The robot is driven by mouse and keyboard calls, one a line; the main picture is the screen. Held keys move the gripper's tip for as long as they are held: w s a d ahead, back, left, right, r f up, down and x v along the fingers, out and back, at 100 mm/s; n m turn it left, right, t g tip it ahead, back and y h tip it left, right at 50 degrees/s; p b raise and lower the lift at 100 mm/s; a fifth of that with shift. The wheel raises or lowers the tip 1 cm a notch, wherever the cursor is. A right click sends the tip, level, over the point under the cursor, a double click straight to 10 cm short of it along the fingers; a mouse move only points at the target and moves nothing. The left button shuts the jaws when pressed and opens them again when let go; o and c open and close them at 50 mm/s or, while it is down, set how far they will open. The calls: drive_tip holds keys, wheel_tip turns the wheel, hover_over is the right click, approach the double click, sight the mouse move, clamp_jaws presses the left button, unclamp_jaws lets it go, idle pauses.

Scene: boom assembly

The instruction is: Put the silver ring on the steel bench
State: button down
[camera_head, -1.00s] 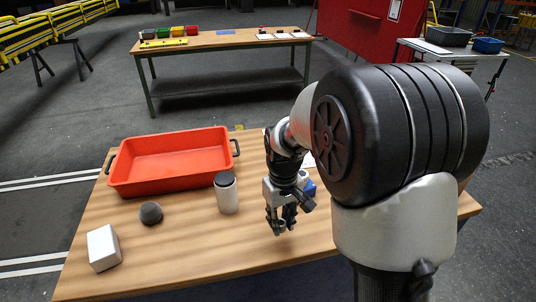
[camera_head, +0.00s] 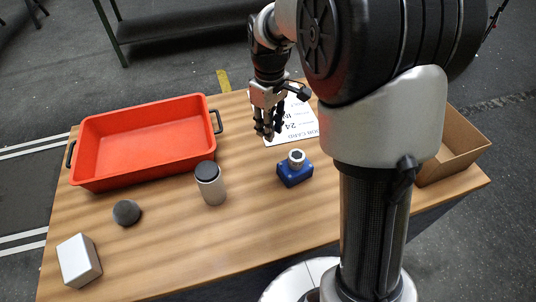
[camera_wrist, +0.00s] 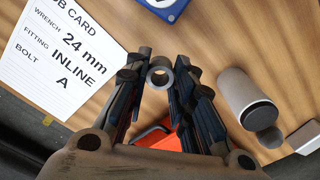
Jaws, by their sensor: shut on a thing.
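The silver ring (camera_wrist: 160,72) is small and grey, held between the fingertips of my gripper (camera_head: 267,132). In the wrist view my gripper (camera_wrist: 159,80) is shut on it, and the hole through the ring faces the camera. In the head view the ring is too small to make out clearly. My gripper hangs over the wooden table, beside the job card, with the ring apart from the tabletop as far as I can tell.
On the wooden table (camera_head: 150,255) stand a red tray (camera_head: 147,143), a grey canister (camera_head: 211,187), a dark round lump (camera_head: 126,212), a white box (camera_head: 78,260), a blue block with a silver collar (camera_head: 295,176), a job card (camera_head: 300,122) and an open cardboard box (camera_head: 458,148).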

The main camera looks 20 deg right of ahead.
sight(269, 164)
wheel_tip(269, 164, down, 13)
drive_tip(key=b, duration=0.2)
drive_tip(key=shift+w+b, duration=0.15)
drive_tip(key=shift+b, duration=0.15)
drive_tip(key=shift+f, duration=0.15)
drive_tip(key=c, duration=1.4)
unclamp_jaws()
drive_tip(key=shift+o, duration=0.2)
